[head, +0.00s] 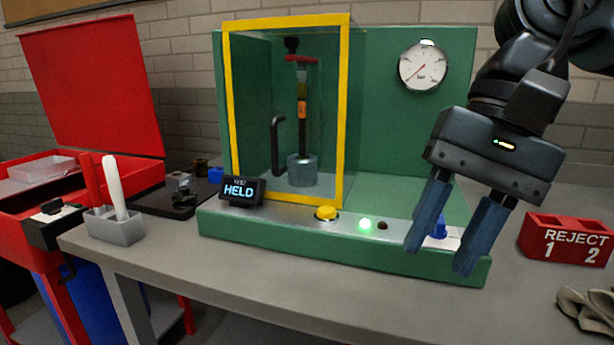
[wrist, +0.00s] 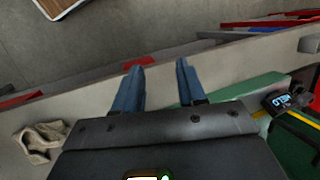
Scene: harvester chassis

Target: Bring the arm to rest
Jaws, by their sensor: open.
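My gripper (head: 440,240) hangs at the right in the head view, in front of the green test stand (head: 400,150), with its blue fingers apart and nothing between them. In the wrist view my gripper (wrist: 157,85) also shows open and empty, over the bench's front edge and the floor. My arm reaches in from the upper right. The fingers partly hide a blue knob (head: 438,228) on the stand's front panel.
A yellow-framed enclosure (head: 345,110) holds an upright part. A red REJECT bin (head: 566,240) and gloves (head: 585,308) lie right. A grey holder (head: 115,228) and red toolbox (head: 95,90) stand left.

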